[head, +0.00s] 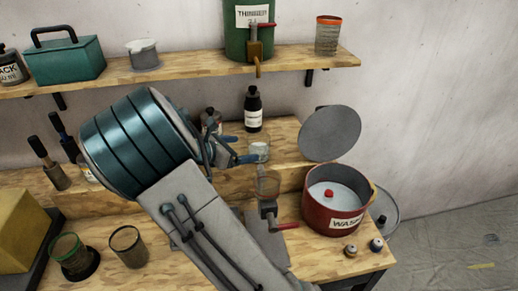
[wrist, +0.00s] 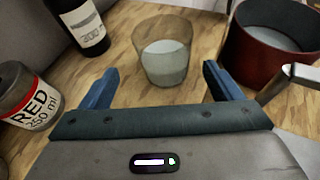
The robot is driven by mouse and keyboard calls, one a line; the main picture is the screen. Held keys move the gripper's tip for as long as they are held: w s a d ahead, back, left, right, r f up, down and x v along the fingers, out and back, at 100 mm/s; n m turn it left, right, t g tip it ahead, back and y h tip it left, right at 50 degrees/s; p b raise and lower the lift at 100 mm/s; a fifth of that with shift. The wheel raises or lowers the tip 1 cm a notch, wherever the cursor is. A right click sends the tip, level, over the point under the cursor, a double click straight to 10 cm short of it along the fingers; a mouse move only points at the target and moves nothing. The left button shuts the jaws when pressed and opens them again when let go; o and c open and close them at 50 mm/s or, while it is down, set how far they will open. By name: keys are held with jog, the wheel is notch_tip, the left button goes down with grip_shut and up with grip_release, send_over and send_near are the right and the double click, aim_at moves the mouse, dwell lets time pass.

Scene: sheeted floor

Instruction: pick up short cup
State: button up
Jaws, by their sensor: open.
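A short see-through cup with pale grey contents (wrist: 165,58) stands upright in the wrist view, just beyond my gripper and centred between its fingers. In the head view this looks like the small clear cup (head: 259,148) on the raised wooden ledge. My gripper (head: 243,151) is just left of it there. My gripper also shows in the wrist view (wrist: 161,78), with its two blue fingers spread wide and nothing held. Whether the cup's near side is between the fingertips or just past them, I cannot tell.
A black bottle (wrist: 82,22) and a jar labelled RED (wrist: 27,95) stand left of the cup. A red WASH pot (head: 336,200) stands to the right, with a grey round lid (head: 330,134) behind. Another cup (head: 268,184) sits in front, above a red-handled fitting.

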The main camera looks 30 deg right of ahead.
aim_at(250, 150)
jog(key=shift+s+f+p+x, duration=0.1)
jog(key=shift+p+x, duration=0.15)
jog(key=shift+x, duration=0.75)
jog(key=shift+s+f+p+x, duration=0.1)
jog(key=shift+p+x, duration=0.1)
jog(key=shift+x, duration=0.85)
jog(key=shift+s+f+p+x, duration=0.15)
jog(key=shift+p+x, duration=0.1)
jog(key=shift+x, duration=0.75)
jog(key=shift+a, duration=0.1)
jog(key=c, duration=1.1)
jog(key=shift+r, duration=0.1)
jog(key=shift+c, duration=0.2)
